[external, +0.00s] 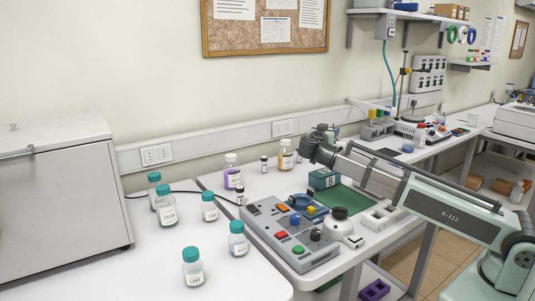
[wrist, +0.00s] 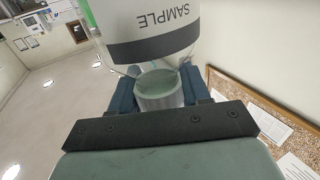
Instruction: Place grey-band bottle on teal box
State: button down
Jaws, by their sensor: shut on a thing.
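The grey-band bottle (wrist: 160,17) fills the top of the wrist view. It is pale, with a dark grey band and the word SAMPLE upside down in the picture. My gripper (wrist: 160,88) is shut on its grey-green cap, one dark finger on each side. In the external view my gripper (external: 322,138) is near the wall, above and behind the teal box; the held bottle cannot be made out there. The teal box (external: 324,178) sits on the bench beside a green mat, with a dark mark on its front. No bottle shows on its top.
A grey button console (external: 290,235) stands in front of the box. An amber bottle (external: 285,158) and a purple-labelled bottle (external: 232,172) stand to its left. Several teal-capped bottles (external: 166,206) stand farther left. A white device (external: 381,217) is at the right.

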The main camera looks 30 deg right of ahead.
jog(key=shift+f, duration=1.7)
jog(key=c, duration=0.5)
grip_release()
jog(key=shift+r, duration=0.15)
jog(key=shift+r, duration=0.25)
jog(key=v, duration=1.2)
